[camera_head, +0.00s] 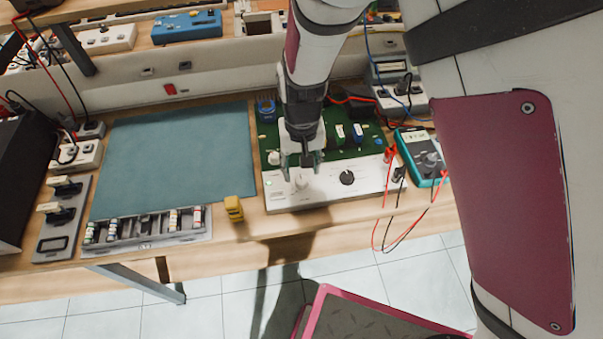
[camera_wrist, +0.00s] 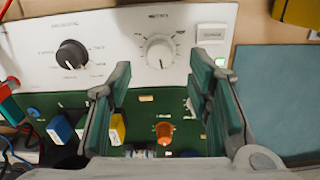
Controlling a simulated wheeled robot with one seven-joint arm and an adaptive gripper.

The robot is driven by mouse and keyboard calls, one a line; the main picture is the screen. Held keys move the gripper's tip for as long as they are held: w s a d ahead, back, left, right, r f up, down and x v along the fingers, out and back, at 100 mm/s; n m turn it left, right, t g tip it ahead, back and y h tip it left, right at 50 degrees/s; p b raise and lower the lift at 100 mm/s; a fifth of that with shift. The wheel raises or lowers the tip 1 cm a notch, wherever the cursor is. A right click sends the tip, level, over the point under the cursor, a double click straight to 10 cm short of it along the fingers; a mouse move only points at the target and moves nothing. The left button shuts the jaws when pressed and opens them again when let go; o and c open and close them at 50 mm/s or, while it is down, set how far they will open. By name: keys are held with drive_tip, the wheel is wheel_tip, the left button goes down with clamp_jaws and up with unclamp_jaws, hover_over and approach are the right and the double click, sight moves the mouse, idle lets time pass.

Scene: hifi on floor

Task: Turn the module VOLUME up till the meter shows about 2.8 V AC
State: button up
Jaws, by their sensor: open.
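The module (camera_head: 330,194) is a green circuit board with a white front panel on the bench. The panel has a pale knob (camera_head: 300,182) and a black knob (camera_head: 347,178); their labels are too small to read surely. My gripper (camera_head: 302,160) is open and empty over the board, just behind the pale knob. In the wrist view my gripper (camera_wrist: 162,75) points toward the panel, with the pale knob (camera_wrist: 158,52) between and beyond the fingertips, apart from both. The black knob (camera_wrist: 71,55) is left of it there. The teal meter (camera_head: 422,157) stands right of the module; its reading is not legible.
Red and black leads (camera_head: 388,215) hang from the meter side over the bench edge. A yellow object (camera_head: 234,208) stands left of the module, beside a tray of small parts (camera_head: 145,242) and a blue-green mat (camera_head: 180,150). Board components (camera_wrist: 163,130) lie beneath my fingers.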

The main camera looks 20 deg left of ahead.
sight(301, 180)
wheel_tip(301, 180, up, 7)
drive_tip(key=shift+r, duration=0.15)
idle(0.4)
drive_tip(key=w+d+r+m+t+y, duration=0.1)
drive_tip(key=d+r+m+t+y, duration=0.15)
drive_tip(key=d+r, duration=1.55)
drive_tip(key=s+d+r+m+t+h, duration=0.1)
drive_tip(key=s+d+r, duration=0.1)
drive_tip(key=s+d, duration=0.4)
drive_tip(key=s+d+r+m+t+h, duration=0.1)
drive_tip(key=s+d+r+m+t, duration=0.1)
drive_tip(key=s+d, duration=0.4)
drive_tip(key=d+r, duration=0.1)
drive_tip(key=d, duration=0.3)
drive_tip(key=shift+d+r, duration=0.15)
drive_tip(key=shift+d, duration=0.05)
